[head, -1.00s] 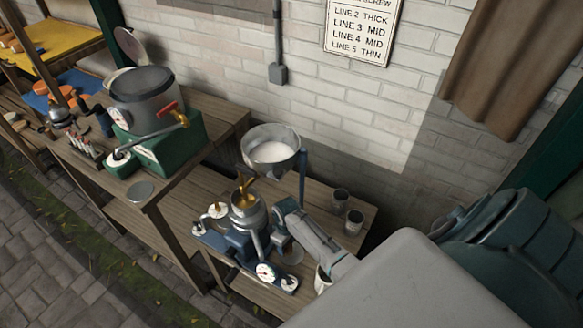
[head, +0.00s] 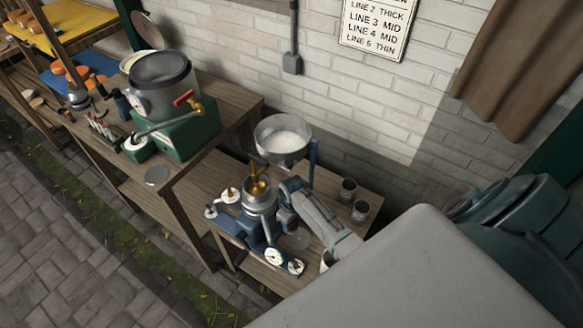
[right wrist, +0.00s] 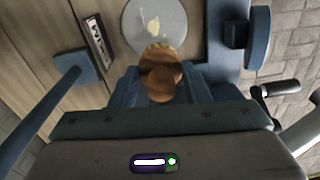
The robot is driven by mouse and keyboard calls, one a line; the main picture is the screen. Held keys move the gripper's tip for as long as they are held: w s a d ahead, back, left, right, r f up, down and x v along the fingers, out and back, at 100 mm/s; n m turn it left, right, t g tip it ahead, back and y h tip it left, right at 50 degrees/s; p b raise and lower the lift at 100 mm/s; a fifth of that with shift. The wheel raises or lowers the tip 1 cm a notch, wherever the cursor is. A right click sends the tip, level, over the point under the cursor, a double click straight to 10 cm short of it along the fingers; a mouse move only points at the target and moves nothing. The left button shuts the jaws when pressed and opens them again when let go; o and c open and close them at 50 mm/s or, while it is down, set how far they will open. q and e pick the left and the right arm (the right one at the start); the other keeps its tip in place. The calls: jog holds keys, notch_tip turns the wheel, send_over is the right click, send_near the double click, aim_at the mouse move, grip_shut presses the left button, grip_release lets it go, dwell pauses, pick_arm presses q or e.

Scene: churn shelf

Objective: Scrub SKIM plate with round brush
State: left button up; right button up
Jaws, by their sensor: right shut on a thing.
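The round brush (right wrist: 160,72), with a brown wooden head and a paler bristle edge, shows in the right wrist view between the fingers of my right gripper (right wrist: 163,88), which is shut on it. The pale round plate (right wrist: 172,18) lies just beyond the brush, with a yellowish smear on it. The brush overlaps the plate's near edge in the picture; I cannot tell whether they touch. A label (right wrist: 97,40) beside the plate is hard to read. My left gripper is not in view.
The blue separator (head: 258,200) with brass spout stands beside my right gripper, under a raised metal bowl (head: 283,138) of white liquid on a blue post. Two metal cups (head: 354,200) stand at the right. A large pot (head: 160,85) on a green base is on the higher bench.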

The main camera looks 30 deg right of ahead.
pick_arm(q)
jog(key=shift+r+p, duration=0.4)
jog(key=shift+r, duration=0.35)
pick_arm(e)
jog(key=shift+r, duration=0.75)
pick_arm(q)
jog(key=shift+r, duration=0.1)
